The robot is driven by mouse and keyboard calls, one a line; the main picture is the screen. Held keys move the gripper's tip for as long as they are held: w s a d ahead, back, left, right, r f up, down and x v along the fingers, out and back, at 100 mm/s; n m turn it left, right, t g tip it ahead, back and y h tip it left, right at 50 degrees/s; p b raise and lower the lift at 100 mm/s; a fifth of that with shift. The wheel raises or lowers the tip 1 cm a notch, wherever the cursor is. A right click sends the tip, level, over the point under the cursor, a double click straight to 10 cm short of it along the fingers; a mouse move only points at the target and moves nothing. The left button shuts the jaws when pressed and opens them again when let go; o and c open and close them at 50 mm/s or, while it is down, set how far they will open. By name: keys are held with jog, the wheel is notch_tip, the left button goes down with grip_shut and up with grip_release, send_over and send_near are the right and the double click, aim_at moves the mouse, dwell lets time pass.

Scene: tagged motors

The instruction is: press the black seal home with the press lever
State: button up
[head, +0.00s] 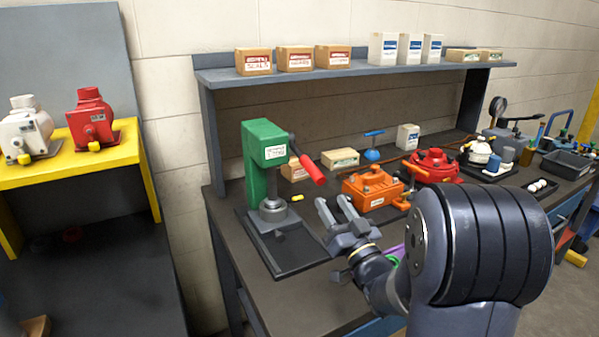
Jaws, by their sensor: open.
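The green press (265,165) stands at the left part of the workbench. Its press lever (306,165) has a black arm and a red handle that slopes down to the right. A grey round part (272,208) sits under the press head; I cannot make out a black seal there. My gripper (334,207) is open and empty, to the right of the press and a little below the red handle. It is apart from the lever.
A black tray (299,268) lies before the press. An orange housing (371,187) and a red housing (431,164) stand to the right on the bench. A shelf (350,70) with boxes runs above. A yellow stand (90,155) with two motors is at left.

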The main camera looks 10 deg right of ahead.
aim_at(307, 161)
jog(key=p+x, duration=0.3)
jog(key=x, duration=0.7)
jog(key=shift+w+r, duration=0.15)
jog(key=shift+w, duration=0.05)
jog(key=shift+c, duration=0.5)
grip_shut()
